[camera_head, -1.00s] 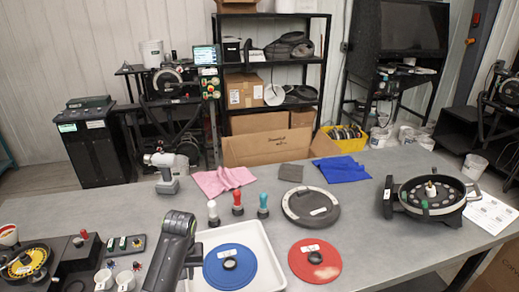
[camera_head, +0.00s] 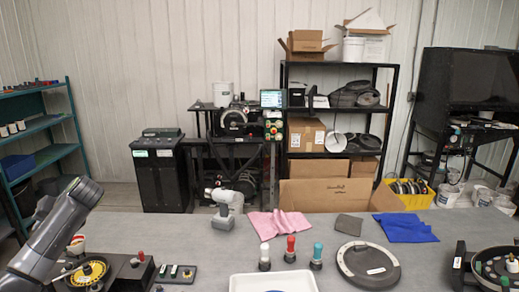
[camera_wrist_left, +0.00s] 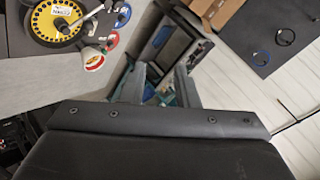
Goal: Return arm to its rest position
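My left arm (camera_head: 62,222) is a dark grey link raised at the left edge of the head view, in front of the table's left end. Its gripper is not distinguishable there. In the left wrist view my left gripper (camera_wrist_left: 161,84) shows two grey fingers apart, with nothing between them. They point past the table edge, away from the yellow seed disc device (camera_wrist_left: 60,18). This device (camera_head: 87,271) is also in the head view, low at the left. My right gripper is in neither view.
The grey table (camera_head: 215,255) holds a white tray (camera_head: 240,283), a round grey lid (camera_head: 366,268), pink (camera_head: 278,224) and blue (camera_head: 405,228) cloths, and several knobbed tools. A green shelf (camera_head: 40,125) stands behind at left. The air above the table middle is clear.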

